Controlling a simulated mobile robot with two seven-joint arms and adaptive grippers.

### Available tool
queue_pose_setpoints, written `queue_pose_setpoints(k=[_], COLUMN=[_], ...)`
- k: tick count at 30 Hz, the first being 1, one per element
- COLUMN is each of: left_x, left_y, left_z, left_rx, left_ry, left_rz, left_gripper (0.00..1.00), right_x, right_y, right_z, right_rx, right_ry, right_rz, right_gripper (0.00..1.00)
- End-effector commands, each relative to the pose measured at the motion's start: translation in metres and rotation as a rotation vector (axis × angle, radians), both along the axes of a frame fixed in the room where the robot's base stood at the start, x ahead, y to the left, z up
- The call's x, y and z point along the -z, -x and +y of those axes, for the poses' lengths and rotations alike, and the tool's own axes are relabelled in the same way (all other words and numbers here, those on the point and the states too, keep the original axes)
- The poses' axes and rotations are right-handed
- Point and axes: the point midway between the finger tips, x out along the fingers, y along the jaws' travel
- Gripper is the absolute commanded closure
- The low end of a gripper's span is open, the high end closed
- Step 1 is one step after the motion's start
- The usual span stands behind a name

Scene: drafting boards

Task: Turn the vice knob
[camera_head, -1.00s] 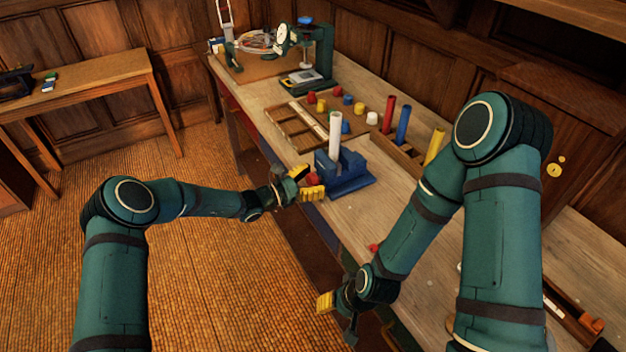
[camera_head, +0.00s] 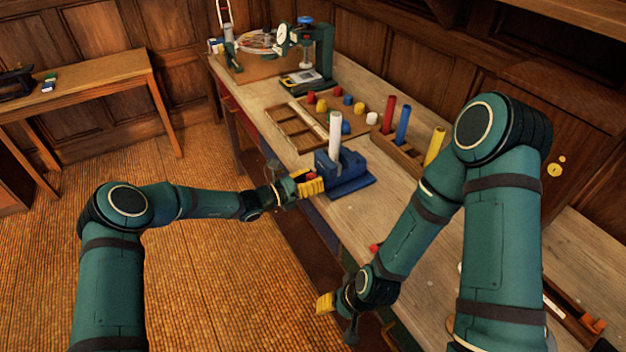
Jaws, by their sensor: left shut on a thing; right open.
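The blue vice (camera_head: 348,178) sits near the front edge of the workbench and has a white cylinder (camera_head: 335,133) standing upright in it. Its red knob (camera_head: 311,177) is on the left side, partly hidden by gripper fingers. My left gripper (camera_head: 308,183) has its yellow fingers shut around the red knob. My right gripper (camera_head: 335,303) is open and empty, low in front of the bench edge, well apart from the vice.
A wooden tray (camera_head: 293,126) lies behind the vice, near several small coloured pegs. A rack (camera_head: 398,153) holds red, blue and yellow cylinders. A green dial stand (camera_head: 322,55) stands at the back. Clear floor lies left of the bench.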

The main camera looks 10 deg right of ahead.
Motion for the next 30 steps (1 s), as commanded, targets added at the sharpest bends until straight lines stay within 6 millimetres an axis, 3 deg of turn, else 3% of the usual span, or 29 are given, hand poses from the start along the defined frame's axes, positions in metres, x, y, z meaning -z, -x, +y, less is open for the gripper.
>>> queue_pose_setpoints(k=[12, 29, 30], left_x=[0.0003, 0.0003, 0.0003], left_y=[-0.0009, -0.0011, -0.0011], left_z=[0.0008, 0.0008, 0.0008], left_rx=[-0.001, -0.001, -0.001], left_ry=[0.079, 0.09, 0.09], left_rz=[0.19, 0.219, 0.219], left_gripper=[0.87, 0.87, 0.35], right_x=[-0.0012, -0.0013, -0.0013], right_y=[-0.0005, -0.0006, -0.0006], right_z=[-0.0001, 0.0, 0.0], right_rx=[0.0, 0.001, 0.0], right_ry=[0.0, 0.0, 0.0], right_rz=[-0.001, -0.002, -0.001], right_gripper=[0.53, 0.53, 0.53])
